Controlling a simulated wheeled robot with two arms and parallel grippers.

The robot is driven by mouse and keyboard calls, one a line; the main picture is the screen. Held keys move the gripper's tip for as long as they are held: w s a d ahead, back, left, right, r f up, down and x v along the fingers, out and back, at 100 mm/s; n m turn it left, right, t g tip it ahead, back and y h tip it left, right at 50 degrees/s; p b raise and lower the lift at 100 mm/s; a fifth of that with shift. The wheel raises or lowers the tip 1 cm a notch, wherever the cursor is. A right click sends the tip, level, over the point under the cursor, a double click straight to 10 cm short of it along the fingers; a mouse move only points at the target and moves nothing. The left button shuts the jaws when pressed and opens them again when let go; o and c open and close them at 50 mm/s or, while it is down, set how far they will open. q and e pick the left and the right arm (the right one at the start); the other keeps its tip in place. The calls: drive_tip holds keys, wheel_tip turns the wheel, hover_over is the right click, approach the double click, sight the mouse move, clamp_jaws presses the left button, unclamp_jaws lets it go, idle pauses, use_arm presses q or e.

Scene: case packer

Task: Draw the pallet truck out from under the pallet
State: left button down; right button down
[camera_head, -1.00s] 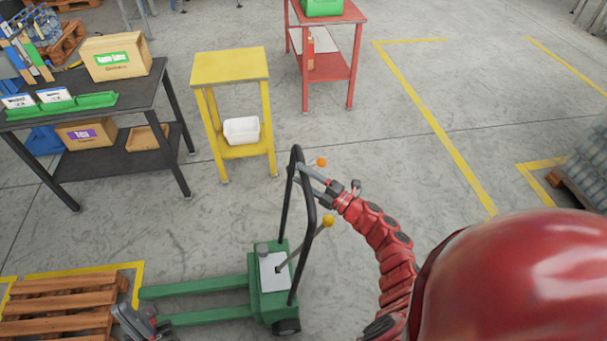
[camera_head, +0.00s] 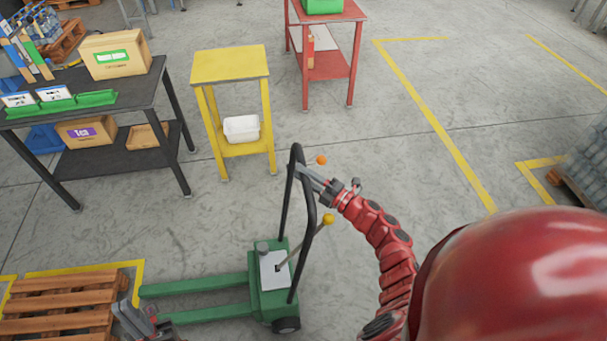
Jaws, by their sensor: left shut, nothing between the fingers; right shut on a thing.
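The green pallet truck (camera_head: 269,280) stands on the floor in the lower middle, with its black looped handle (camera_head: 311,228) upright. Its two forks (camera_head: 195,287) point left towards the wooden pallet (camera_head: 62,302). The fork tips show just right of the pallet's edge, with floor visible around the upper one; the lower fork's tip is hidden by my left gripper. My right gripper (camera_head: 312,180) is shut on the truck's handle near its top. My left gripper (camera_head: 128,318) is shut and empty at the bottom left, in front of the pallet's right edge.
A yellow stand (camera_head: 230,66) and a dark table (camera_head: 85,90) with boxes stand behind the truck. A red table (camera_head: 333,14) is further back. Loaded stock (camera_head: 588,165) sits at the right edge. Floor between the truck and the right-hand yellow lines is clear.

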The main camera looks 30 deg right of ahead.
idle(0.8)
drive_tip(key=shift+s+d+f+b, duration=0.1)
drive_tip(key=shift+d+f+b, duration=0.3)
drive_tip(key=shift+b, duration=0.4)
drive_tip(key=shift+d+r, duration=0.1)
drive_tip(key=shift+d, duration=0.15)
drive_tip(key=shift+s+d+r, duration=0.25)
drive_tip(key=shift+d, duration=0.15)
drive_tip(key=c, duration=0.9)
unclamp_jaws()
drive_tip(key=shift+o, duration=1.4)
drive_tip(key=shift+w+a, duration=0.1)
drive_tip(key=shift+a, duration=0.05)
